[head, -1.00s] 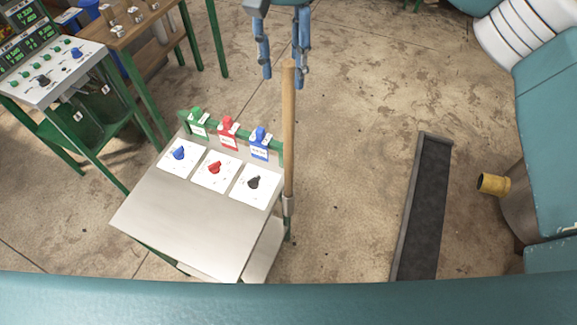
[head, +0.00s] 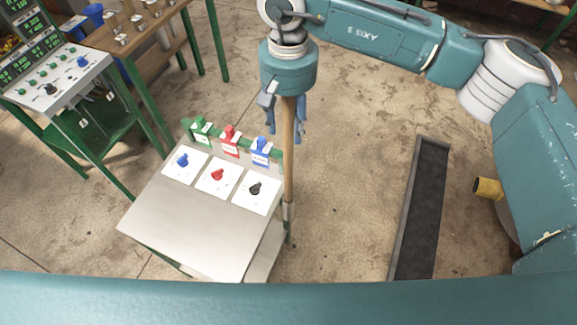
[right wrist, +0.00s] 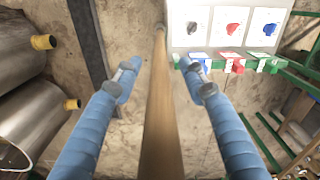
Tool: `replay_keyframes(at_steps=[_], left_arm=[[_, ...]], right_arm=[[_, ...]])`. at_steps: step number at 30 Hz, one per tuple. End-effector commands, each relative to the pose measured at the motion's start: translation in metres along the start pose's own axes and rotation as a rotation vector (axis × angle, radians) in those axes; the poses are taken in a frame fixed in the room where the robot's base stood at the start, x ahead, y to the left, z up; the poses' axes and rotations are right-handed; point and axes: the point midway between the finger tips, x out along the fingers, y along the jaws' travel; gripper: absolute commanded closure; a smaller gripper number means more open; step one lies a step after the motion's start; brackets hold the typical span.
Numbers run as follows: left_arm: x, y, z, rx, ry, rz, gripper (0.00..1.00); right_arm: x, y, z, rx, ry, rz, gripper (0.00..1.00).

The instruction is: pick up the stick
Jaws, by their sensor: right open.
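The stick (head: 289,160) is a long wooden pole. It stands upright at the right edge of the control stand, its lower part in a metal holder. My right gripper (head: 286,132) is above and around the stick's upper part in the head view, which hides the stick's top. In the right wrist view, the stick (right wrist: 161,110) runs between the two blue fingers of the right gripper (right wrist: 163,80). The fingers are apart, with a gap on each side of the stick. My left gripper is not in view.
The control stand (head: 190,222) has coloured knobs and green, red and blue tags (head: 261,152) close to the stick. A dark floor channel (head: 418,210) lies to the right. A wooden table (head: 135,35) and a second panel (head: 62,80) stand at the left.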

Motion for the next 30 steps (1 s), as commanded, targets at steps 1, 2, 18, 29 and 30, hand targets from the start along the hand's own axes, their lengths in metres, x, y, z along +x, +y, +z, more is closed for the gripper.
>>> replay_keyframes(at_steps=[1, 2, 18, 29, 30], left_arm=[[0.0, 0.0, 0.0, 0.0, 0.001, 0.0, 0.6], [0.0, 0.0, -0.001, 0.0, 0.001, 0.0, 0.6], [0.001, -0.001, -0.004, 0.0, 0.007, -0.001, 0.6], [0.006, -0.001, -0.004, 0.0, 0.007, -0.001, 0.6], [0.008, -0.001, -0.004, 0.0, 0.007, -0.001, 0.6]], right_arm=[[0.001, 0.0, 0.0, 0.0, 0.001, 0.0, 0.58], [0.001, 0.0, 0.0, 0.0, 0.001, 0.0, 0.58], [0.0, 0.0, -0.001, 0.0, 0.002, 0.0, 1.0], [-0.009, 0.0, -0.002, 0.001, 0.004, 0.001, 1.0], [-0.013, 0.0, -0.002, 0.001, 0.005, 0.0, 1.0]])
